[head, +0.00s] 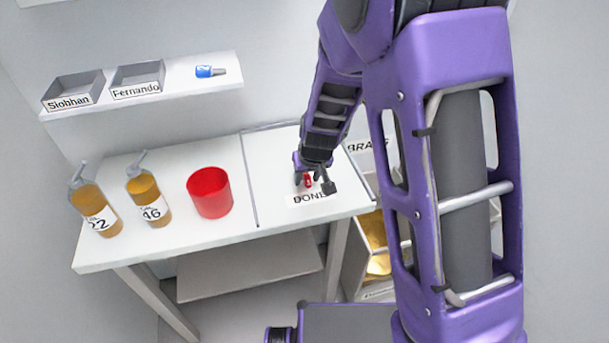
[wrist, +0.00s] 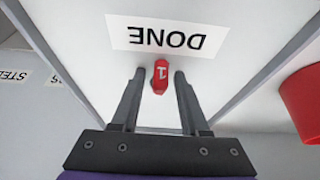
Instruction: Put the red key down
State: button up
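The red key (head: 308,180) is a small red piece with a pale mark, in the DONE area (head: 280,160) of the white table, just behind the DONE label (head: 306,199). In the wrist view the red key (wrist: 160,78) is between my two fingertips, with a narrow gap on each side. My gripper (head: 313,182) points down over the area; it also shows in the wrist view (wrist: 160,74). It is open around the key. The key appears to rest on the surface, though its underside is hidden.
A red cup (head: 210,193) and two amber pump bottles (head: 95,207) (head: 149,198) stand left of the DONE area. A shelf above holds trays labelled Siobhan (head: 74,90) and Fernando (head: 138,78) and a blue key (head: 208,71). A bin (head: 375,240) with golden contents sits right, below table level.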

grip_shut()
